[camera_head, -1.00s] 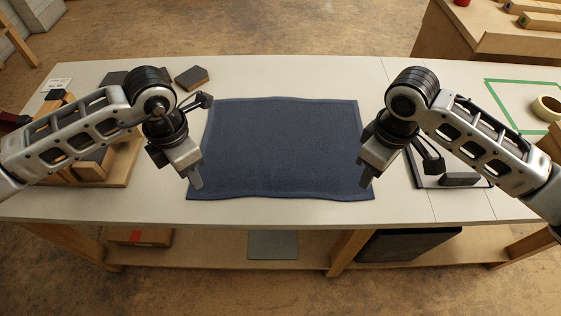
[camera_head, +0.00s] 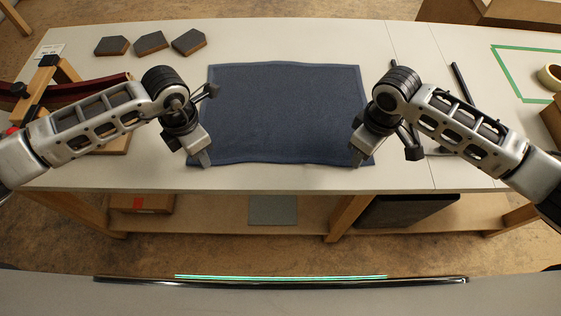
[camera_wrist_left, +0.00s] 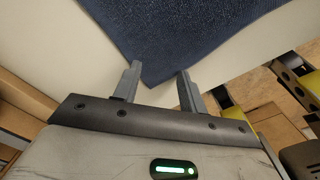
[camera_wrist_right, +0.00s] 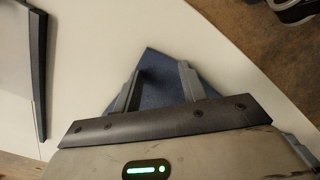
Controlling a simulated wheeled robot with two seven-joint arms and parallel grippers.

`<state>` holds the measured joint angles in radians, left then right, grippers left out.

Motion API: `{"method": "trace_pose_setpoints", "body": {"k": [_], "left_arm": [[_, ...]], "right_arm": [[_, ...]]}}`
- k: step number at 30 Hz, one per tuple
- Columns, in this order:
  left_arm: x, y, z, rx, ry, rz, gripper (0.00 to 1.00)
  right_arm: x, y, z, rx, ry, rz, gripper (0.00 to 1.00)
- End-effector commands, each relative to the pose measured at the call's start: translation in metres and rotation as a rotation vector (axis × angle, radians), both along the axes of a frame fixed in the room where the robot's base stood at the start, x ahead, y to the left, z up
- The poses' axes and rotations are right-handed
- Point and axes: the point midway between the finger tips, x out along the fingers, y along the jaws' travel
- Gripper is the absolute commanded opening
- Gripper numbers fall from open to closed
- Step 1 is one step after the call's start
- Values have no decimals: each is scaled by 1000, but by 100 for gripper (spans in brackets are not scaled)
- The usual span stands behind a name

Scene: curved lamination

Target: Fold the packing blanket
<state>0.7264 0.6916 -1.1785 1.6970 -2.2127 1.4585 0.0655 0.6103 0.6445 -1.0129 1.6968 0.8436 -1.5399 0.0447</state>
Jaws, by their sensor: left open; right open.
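The dark blue packing blanket (camera_head: 285,110) lies flat and spread out on the white table. My left gripper (camera_head: 204,160) is at its near left corner. In the left wrist view the blanket (camera_wrist_left: 175,30) has its corner between my open left fingers (camera_wrist_left: 157,85). My right gripper (camera_head: 358,158) is at the near right corner. In the right wrist view the blanket's corner (camera_wrist_right: 158,75) shows between and beyond my open right fingers (camera_wrist_right: 158,85). Whether the fingertips touch the cloth or table is hard to tell.
Several dark-topped blocks (camera_head: 150,43) lie at the back left of the table (camera_head: 300,38). A wooden fixture with a dark red curved strip (camera_head: 100,88) stands at the left. A tape roll (camera_head: 549,77) and green tape outline (camera_head: 497,65) are at the right.

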Motion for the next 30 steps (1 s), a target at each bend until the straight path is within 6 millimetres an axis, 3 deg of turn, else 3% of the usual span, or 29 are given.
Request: {"method": "trace_pose_setpoints", "body": {"k": [6,15,30], "left_arm": [[0,0,-7,-1,1,0,42],[0,0,-4,0,1,0,0],[-1,1,-2,2,3,1,0]], "right_arm": [[0,0,-7,0,0,0,42],[-1,0,-4,-1,2,0,0],[-1,-1,-3,-4,3,-1,0]]}}
